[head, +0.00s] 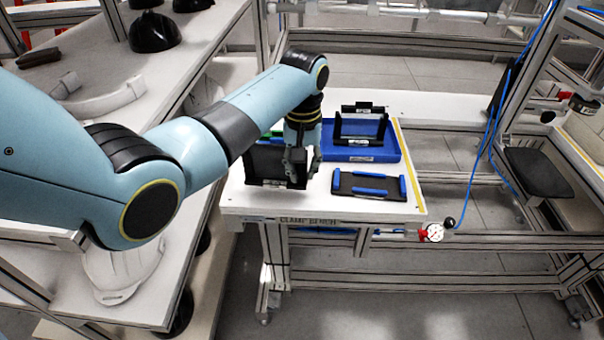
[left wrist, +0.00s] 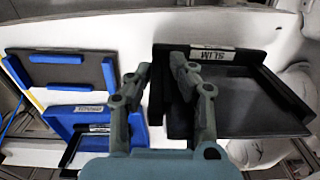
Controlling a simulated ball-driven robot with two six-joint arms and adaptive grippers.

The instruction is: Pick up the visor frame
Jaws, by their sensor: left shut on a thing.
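The visor frame (head: 265,160) is a black, open-sided frame with a white label, at the left of the clamp bench. In the left wrist view the black frame (left wrist: 262,105) fills the right side, and its label reads SLIM. My left gripper (head: 298,170) is at its right edge, pointing down. In the left wrist view the fingers (left wrist: 160,72) straddle the frame's near side wall and are shut on it. The finger hides part of that wall. I cannot tell whether the frame is clear of the bench. My right gripper is not in view.
A blue tray (head: 345,153) holding another labelled black frame (head: 361,122) stands right of the gripper. A black plate with blue bars (head: 368,186) lies in front of it. The white bench (head: 300,207) has a gauge (head: 432,232) at its front right. Helmet shells (head: 153,32) sit on the left table.

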